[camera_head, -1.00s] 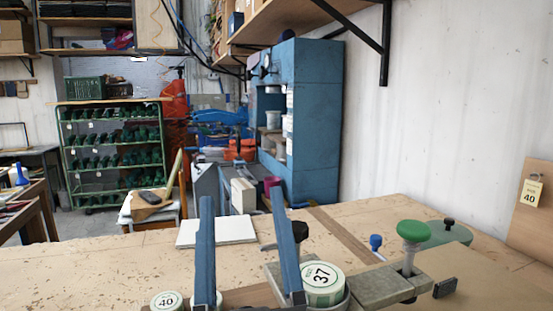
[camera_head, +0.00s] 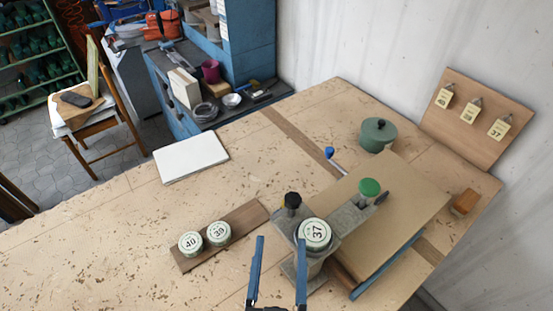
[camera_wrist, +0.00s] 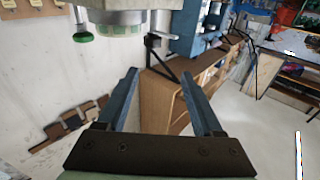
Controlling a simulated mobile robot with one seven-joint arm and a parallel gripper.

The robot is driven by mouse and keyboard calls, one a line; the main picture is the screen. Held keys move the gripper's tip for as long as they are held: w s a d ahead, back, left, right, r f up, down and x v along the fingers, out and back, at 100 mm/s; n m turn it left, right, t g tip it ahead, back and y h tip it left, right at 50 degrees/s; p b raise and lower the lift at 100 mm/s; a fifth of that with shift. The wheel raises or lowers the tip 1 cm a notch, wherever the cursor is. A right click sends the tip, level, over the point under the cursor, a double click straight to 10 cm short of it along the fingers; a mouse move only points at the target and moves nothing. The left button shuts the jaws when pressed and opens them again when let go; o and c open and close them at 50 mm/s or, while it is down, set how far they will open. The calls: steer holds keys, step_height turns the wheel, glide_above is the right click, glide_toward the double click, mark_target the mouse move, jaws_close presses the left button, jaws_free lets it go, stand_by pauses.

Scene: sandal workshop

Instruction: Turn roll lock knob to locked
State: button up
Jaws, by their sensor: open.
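A grey metal fixture (camera_head: 284,226) stands on the wooden bench (camera_head: 120,222) in the head view. It bears a round green-and-white disc marked 37 (camera_head: 314,234), a black knob (camera_head: 292,200) and a green knob (camera_head: 369,188). A blue-tipped lever (camera_head: 329,152) stands behind it. I cannot tell which of these is the roll lock knob, or how it is set. My gripper (camera_head: 280,240) is open and empty. Its two blue fingers stand apart in front of the fixture, near the 37 disc. The wrist view shows the open fingers (camera_wrist: 159,74) and a green knob (camera_wrist: 83,37) at upper left.
Discs marked 40 (camera_head: 190,244) and 39 (camera_head: 219,233) sit on a wooden strip at left. A white slab (camera_head: 190,158) lies behind them. A green lidded pot (camera_head: 378,135) is at the back right. A tag board (camera_head: 470,125) leans by the wall. The bench's left is mostly clear.

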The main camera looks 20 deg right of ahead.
mark_target(292, 205)
steer(key=shift+g+h, duration=0.3)
steer(key=shift+g, duration=0.2)
steer(key=p+x, duration=0.1)
steer(key=x, duration=0.2)
steer(key=p+x, duration=0.1)
steer(key=x, duration=0.3)
steer(key=p+x, duration=0.2)
steer(key=x, duration=0.2)
steer(key=shift+d+f, duration=0.4)
steer(key=shift+d, duration=0.1)
jaws_close()
